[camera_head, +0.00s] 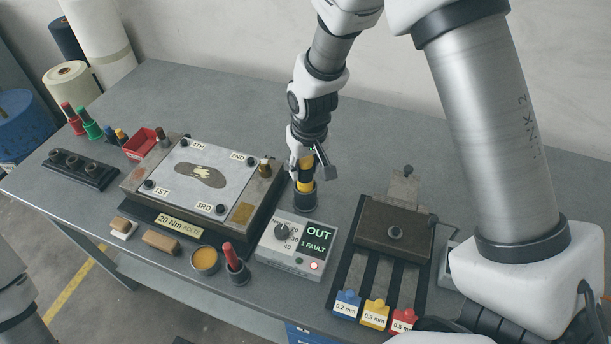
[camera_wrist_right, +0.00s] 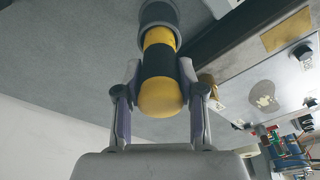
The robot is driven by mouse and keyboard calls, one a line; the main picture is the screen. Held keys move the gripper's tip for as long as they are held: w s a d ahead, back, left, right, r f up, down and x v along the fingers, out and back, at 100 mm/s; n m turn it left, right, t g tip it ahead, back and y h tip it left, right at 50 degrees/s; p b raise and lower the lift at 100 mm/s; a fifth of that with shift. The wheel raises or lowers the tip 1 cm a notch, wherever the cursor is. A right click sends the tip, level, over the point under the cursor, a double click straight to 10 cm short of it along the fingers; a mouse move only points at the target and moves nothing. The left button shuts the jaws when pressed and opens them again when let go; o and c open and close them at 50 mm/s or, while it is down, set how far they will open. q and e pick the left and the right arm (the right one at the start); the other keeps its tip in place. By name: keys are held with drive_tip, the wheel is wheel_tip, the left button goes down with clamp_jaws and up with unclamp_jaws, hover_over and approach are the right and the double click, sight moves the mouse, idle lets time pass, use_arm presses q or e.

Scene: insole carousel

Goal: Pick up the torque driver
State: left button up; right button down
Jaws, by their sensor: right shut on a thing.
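The torque driver (camera_head: 305,186) has a yellow and black handle and stands upright in a dark round holder (camera_head: 302,200) on the bench, behind the grey control box. In the right wrist view the driver (camera_wrist_right: 160,97) runs between the fingers, with its lower end in the grey ring of the holder (camera_wrist_right: 158,14). My right gripper (camera_head: 308,170) is around the driver's upper handle and shut on it; its two fingers also show in the right wrist view (camera_wrist_right: 160,85). My left gripper is not in view.
A fixture plate (camera_head: 222,166) with numbered corners lies left of the driver. The control box (camera_head: 297,246) reads OUT, 1 FAULT. A dark block fixture (camera_head: 396,232) and coloured shim tags (camera_head: 375,312) are at right.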

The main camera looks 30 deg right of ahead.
wheel_tip(320, 180, up, 10)
drive_tip(key=shift+f+b, duration=0.15)
drive_tip(key=shift+b, duration=0.5)
drive_tip(key=shift+w, duration=0.25)
idle(0.6)
